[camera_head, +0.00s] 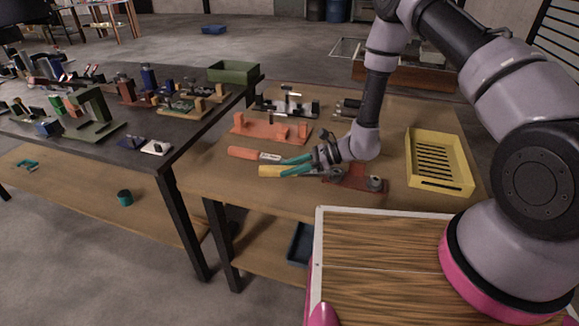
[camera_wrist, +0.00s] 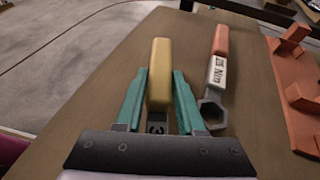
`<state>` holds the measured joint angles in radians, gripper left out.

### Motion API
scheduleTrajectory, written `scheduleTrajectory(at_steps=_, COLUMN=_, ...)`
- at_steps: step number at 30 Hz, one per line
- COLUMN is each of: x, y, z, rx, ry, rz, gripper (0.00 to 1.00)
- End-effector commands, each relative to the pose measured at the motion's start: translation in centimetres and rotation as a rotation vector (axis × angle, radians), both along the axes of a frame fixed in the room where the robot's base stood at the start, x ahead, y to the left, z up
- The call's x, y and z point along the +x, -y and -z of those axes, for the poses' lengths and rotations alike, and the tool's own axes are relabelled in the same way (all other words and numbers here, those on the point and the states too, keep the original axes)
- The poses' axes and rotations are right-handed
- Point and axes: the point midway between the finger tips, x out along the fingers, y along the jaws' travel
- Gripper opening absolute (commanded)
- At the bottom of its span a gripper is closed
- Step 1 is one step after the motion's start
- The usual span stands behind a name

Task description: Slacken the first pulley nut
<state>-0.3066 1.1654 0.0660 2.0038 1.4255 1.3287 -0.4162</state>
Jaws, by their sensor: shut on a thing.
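A yellow-handled wrench (camera_head: 272,171) is between the teal fingers of my gripper (camera_head: 296,166). The wrist view shows its yellow handle (camera_wrist: 159,80) gripped between both fingers, its grey shank running back under the gripper. Its working end is hidden in the wrist view. In the head view its grey end reaches toward a red-brown plate (camera_head: 350,183) below my wrist. A round grey nut-like part (camera_head: 375,183) stands at that plate's right end. My wrist covers part of the plate, so I cannot tell whether the wrench touches anything on it.
An orange-handled wrench (camera_head: 243,153) with a white label lies beside the held one; its ring end (camera_wrist: 212,112) shows in the wrist view. An orange fixture (camera_head: 262,132) stands behind. A slotted yellow tray (camera_head: 462,165) is on the right. The table's front left is bare.

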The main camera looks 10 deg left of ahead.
Motion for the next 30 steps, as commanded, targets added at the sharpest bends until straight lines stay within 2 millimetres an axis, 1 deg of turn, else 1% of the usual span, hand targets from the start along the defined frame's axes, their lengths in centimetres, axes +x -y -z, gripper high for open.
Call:
scheduleTrajectory(at_steps=1, x=-0.4, y=0.0, z=0.0, rx=-0.001, ry=0.001, rz=-0.023, gripper=0.0)
scheduleTrajectory(at_steps=6, x=-1.1, y=0.1, z=0.1, rx=-0.002, ry=0.0, rz=-0.065, gripper=0.0)
scheduleTrajectory(at_steps=20, x=-1.6, y=0.2, z=0.1, rx=-0.002, ry=-0.001, rz=-0.093, gripper=0.0)
scheduleTrajectory(at_steps=30, x=-3.2, y=0.6, z=0.1, rx=-0.002, ry=-0.003, rz=-0.205, gripper=0.0)
